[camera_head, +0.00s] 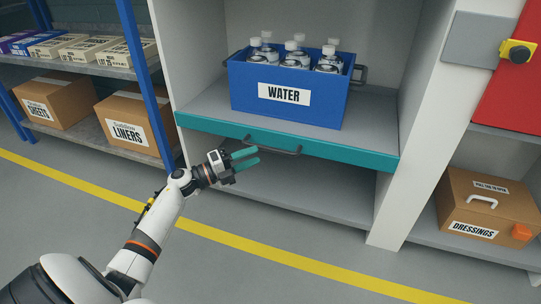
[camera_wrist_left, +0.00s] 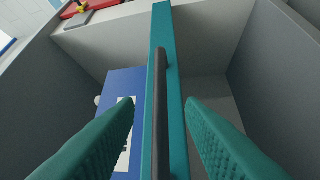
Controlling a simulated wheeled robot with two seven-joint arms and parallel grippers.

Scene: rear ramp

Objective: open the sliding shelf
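The sliding shelf (camera_head: 340,152) has a teal front edge and sits inside a white cabinet. A dark bar handle (camera_head: 272,146) is fixed to that edge, left of its middle. My left gripper (camera_head: 246,158) is open in front of the handle's left end, with its teal fingers pointing toward it. In the left wrist view the handle (camera_wrist_left: 158,100) runs lengthwise between the two spread fingers (camera_wrist_left: 163,125); I cannot tell whether they touch it. My right gripper is not in view.
A blue crate labelled WATER (camera_head: 300,107) holding several bottles stands on the shelf. A blue-post rack with cartons (camera_head: 137,117) is at left. A DRESSINGS box (camera_head: 487,210) sits at lower right. The floor by the yellow line (camera_head: 290,268) is clear.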

